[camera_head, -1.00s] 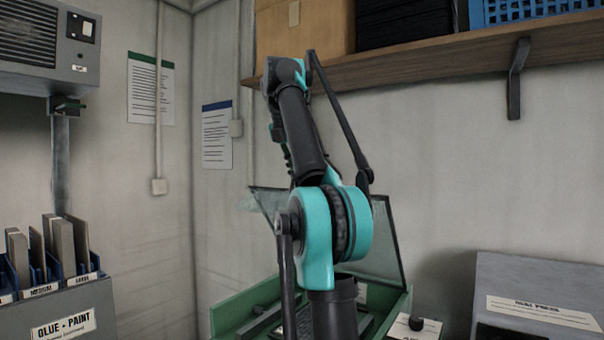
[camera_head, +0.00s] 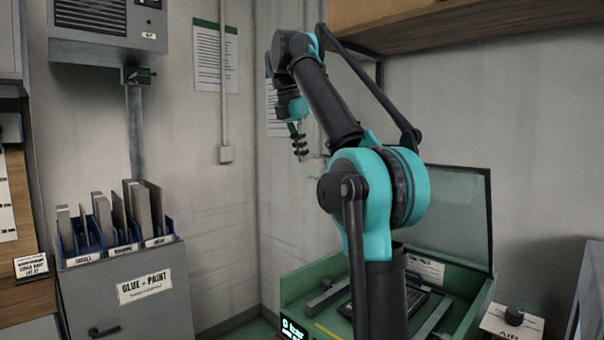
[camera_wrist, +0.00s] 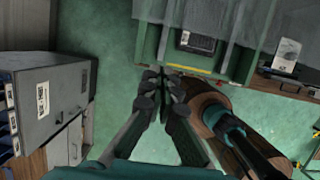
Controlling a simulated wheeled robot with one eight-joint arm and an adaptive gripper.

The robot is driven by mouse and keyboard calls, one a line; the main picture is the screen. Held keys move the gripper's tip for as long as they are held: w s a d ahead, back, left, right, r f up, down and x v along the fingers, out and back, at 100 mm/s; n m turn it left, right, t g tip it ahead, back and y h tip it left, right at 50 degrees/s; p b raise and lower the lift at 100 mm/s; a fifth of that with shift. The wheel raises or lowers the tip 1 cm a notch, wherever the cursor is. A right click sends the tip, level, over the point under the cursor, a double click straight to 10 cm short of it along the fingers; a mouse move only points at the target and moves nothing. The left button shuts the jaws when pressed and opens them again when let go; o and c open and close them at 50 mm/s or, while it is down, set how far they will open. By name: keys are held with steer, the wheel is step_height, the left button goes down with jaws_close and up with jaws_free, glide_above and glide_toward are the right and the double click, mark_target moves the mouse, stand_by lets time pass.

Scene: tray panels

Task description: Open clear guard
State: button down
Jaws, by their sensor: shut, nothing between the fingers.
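The clear guard (camera_head: 462,215) is a dark-framed transparent panel. It stands raised and leaning back at the rear of the green station (camera_head: 310,282), partly hidden behind my arm. The station's open top shows grey bars and a dark part (camera_wrist: 195,41). My gripper (camera_head: 301,154) hangs in the air above and to the left of the station, apart from the guard. In the wrist view my gripper (camera_wrist: 163,88) has its fingers together, with nothing held, in front of the station's yellow-striped edge.
A grey cabinet (camera_head: 135,303) with blue racks of panels stands left. A wooden shelf (camera_head: 470,25) overhangs behind the station. A small box with a black knob (camera_head: 514,316) stands right of it. Green floor (camera_wrist: 112,50) shows between cabinet and station.

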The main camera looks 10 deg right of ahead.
mark_target(313, 175)
steer(key=shift+w+d+f, duration=0.65)
steer(key=shift+d+f, duration=0.05)
steer(key=shift+f, duration=0.55)
steer(key=shift+w+d+f, duration=0.7)
steer(key=shift+f, duration=0.55)
steer(key=shift+w+d+f, duration=0.65)
steer(key=shift+d+f, duration=0.05)
steer(key=shift+f, duration=0.55)
